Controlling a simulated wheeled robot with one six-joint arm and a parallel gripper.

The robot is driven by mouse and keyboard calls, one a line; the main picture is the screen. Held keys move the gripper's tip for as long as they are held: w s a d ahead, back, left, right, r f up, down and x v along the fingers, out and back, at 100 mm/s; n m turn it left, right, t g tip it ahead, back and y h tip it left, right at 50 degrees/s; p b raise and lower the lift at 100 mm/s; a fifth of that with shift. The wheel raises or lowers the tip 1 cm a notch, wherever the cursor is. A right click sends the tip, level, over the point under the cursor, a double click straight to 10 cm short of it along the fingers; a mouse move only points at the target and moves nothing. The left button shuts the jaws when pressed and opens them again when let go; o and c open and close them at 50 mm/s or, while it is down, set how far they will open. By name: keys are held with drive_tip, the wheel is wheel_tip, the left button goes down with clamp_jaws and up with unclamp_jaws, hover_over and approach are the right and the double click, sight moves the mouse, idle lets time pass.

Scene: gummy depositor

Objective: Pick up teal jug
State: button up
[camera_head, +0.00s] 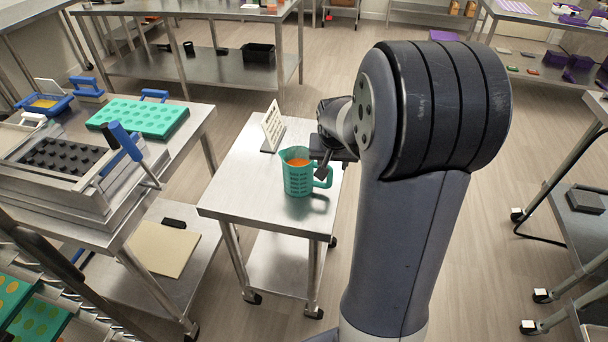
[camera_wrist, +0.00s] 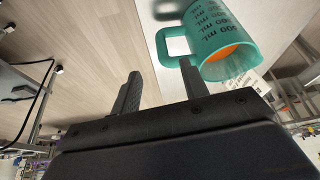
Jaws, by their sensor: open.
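The teal jug (camera_head: 297,178) stands upright on a small steel table (camera_head: 245,196) and holds something orange. Its handle points right, toward my arm. My gripper (camera_head: 322,165) is close by at the upper right of the jug, partly hidden behind my own arm. In the wrist view the jug (camera_wrist: 222,38) shows with its black mL markings and its handle (camera_wrist: 172,46). My gripper (camera_wrist: 162,90) is open there, with a finger on each side of an empty gap. The right finger is near the handle; I cannot tell whether it touches.
A white card stand (camera_head: 272,127) stands behind the jug on the same table. At left, a steel table carries a teal mould tray (camera_head: 138,117) and a depositor (camera_head: 75,165) with blue handles. Bare steel lies left of the jug.

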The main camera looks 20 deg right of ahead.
sight(330, 175)
drive_tip(key=x, duration=0.4)
drive_tip(key=shift+d+f, duration=0.1)
drive_tip(key=shift+f, duration=0.2)
drive_tip(key=shift+p+x, duration=0.55)
drive_tip(key=shift+x, duration=2.5)
drive_tip(key=shift+w, duration=0.15)
clamp_jaws()
drive_tip(key=shift+w, duration=0.1)
